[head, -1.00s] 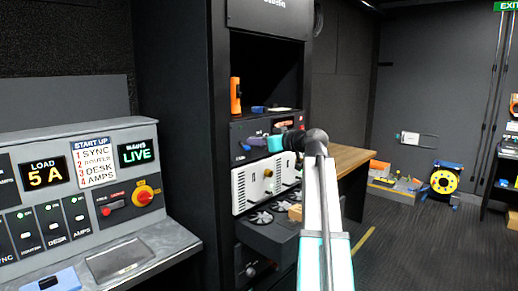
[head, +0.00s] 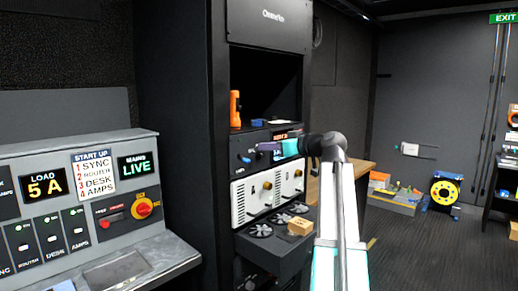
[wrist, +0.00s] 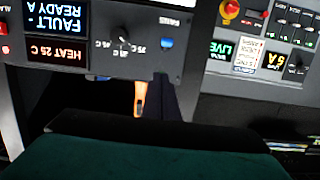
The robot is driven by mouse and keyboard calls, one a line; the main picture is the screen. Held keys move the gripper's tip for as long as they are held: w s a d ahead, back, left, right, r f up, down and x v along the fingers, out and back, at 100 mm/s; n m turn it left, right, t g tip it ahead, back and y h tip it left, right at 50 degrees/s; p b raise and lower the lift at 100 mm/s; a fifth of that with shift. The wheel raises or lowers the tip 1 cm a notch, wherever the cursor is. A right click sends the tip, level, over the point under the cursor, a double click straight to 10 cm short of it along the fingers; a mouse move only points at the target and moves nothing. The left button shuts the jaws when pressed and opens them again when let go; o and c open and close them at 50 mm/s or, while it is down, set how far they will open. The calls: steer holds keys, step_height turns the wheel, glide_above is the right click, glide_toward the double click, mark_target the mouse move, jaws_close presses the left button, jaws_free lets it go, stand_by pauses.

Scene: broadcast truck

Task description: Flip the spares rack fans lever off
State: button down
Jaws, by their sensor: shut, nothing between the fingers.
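My gripper (head: 262,147) is shut and empty, reaching left in front of a dark rack panel (head: 241,147). The wrist view is upside down; there my dark fingers (wrist: 165,95) are together, with their tips over the panel's edge. Whether they touch it I cannot tell.
An orange torch-like object (head: 235,108) stands above the panel. A console (head: 75,145) with a red-yellow switch stands left.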

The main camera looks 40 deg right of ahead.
steer(key=f+v, duration=0.1)
steer(key=v, duration=0.5)
steer(key=shift+f+b, duration=0.25)
steer(key=shift+b, duration=0.1)
